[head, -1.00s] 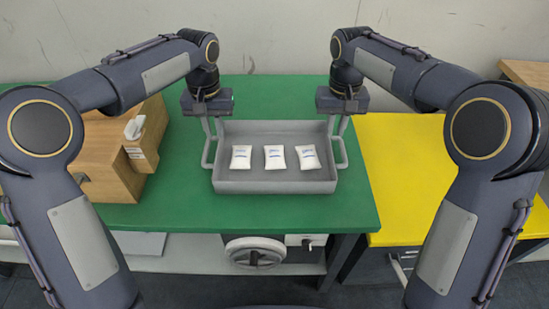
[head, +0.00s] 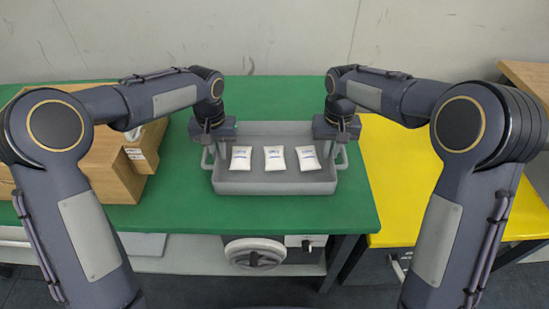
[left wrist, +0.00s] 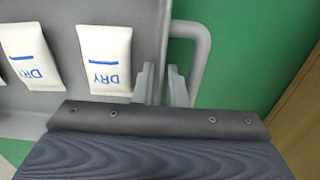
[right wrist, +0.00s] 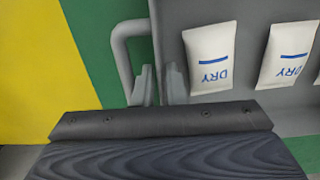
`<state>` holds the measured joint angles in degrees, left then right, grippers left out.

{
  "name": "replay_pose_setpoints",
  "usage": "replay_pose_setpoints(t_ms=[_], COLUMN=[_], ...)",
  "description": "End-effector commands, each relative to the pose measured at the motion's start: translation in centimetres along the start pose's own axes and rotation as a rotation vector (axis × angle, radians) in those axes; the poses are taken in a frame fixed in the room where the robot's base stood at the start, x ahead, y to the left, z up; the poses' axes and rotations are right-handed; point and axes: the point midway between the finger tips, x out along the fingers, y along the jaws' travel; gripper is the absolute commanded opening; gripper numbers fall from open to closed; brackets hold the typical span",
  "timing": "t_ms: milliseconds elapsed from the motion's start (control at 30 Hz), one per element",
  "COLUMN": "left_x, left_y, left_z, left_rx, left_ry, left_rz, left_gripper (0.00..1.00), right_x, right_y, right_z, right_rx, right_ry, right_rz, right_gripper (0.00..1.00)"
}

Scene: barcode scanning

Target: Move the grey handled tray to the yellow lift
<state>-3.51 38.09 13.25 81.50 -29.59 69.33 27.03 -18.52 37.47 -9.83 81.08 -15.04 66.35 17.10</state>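The grey handled tray (head: 275,188) sits on the green table, with a loop handle on each short side. Three white packets marked "DRY" (head: 274,158) lie in it. My left gripper (head: 216,150) is low over the tray's left side. In the left wrist view its two fingers (left wrist: 163,88) stand apart, one on each side of the tray's end wall, beside the handle. My right gripper (head: 334,149) is likewise at the right side, its fingers (right wrist: 159,87) apart across that end wall. The fingertips' contact is hard to tell. The yellow lift (head: 405,185) is right of the green table.
A brown box (head: 112,170) stands on the green table (head: 270,211) left of the tray, close to my left arm. A handwheel (head: 255,253) is under the table's front edge. The visible yellow surface is clear. A wooden surface (head: 525,75) is at far right.

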Motion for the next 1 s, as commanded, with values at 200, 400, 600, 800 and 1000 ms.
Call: replay_pose_setpoints(t_ms=[200,400,600,800,1000], left_x=[0.0,-0.1,-0.4,-1.9,-4.2], left_y=[0.0,0.0,0.0,0.0,0.0], left_z=[0.0,0.0,0.0,0.0,0.0], left_rx=[0.000,0.000,0.000,0.000,0.000], left_ry=[0.000,0.001,0.002,0.002,0.002], left_rz=[0.000,0.000,0.000,0.000,0.000], left_gripper=[0.00,0.00,0.00,0.00,0.00], right_x=[0.0,-0.1,-0.4,-1.9,-4.2], right_y=[0.0,0.0,0.0,0.0,0.0], right_z=[0.0,0.0,0.0,0.0,0.0], right_rx=[0.000,0.000,0.000,0.000,0.000], right_ry=[0.000,0.000,0.001,0.001,0.001], right_rz=[0.000,0.000,-0.001,-0.001,-0.001], right_gripper=[0.00,0.00,0.00,0.00,0.00])
